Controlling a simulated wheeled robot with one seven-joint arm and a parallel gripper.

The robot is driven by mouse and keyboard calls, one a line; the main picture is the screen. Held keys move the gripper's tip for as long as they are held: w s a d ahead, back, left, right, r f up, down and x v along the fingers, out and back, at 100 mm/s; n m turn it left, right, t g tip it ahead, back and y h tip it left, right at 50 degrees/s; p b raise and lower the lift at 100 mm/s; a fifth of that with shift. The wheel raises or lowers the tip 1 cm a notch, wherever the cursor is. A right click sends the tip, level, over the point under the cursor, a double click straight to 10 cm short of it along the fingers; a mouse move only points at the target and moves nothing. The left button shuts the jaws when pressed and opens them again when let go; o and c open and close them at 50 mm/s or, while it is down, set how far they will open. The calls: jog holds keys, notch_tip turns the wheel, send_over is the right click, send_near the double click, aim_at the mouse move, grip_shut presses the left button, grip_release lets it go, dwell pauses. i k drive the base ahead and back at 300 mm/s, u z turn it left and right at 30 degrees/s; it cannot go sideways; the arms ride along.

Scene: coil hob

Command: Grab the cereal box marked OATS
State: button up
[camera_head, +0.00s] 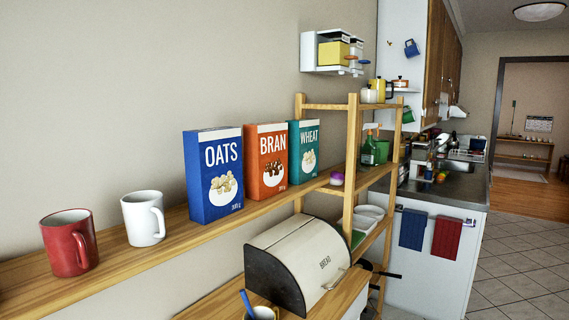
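The blue cereal box marked OATS (214,197) stands upright on a wooden wall shelf (140,247), at the left of three boxes. Its front shows a white bowl of oats. The orange box marked BRAN (267,181) stands just to its right, and the teal box marked WHEAT (304,152) stands right of that. A white mug (142,222) stands to the left of the OATS box, with a gap between them. My gripper is not in view.
A red mug (68,250) stands further left on the shelf. Below is a bread bin (300,255) with a dark end, and a cup with a blue handle (258,312). A wooden rack (351,170) stands to the right. Tiled floor (520,275) is open at far right.

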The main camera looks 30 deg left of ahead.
aim_at(213, 159)
jog(key=i, duration=1)
jog(key=u, duration=2.75)
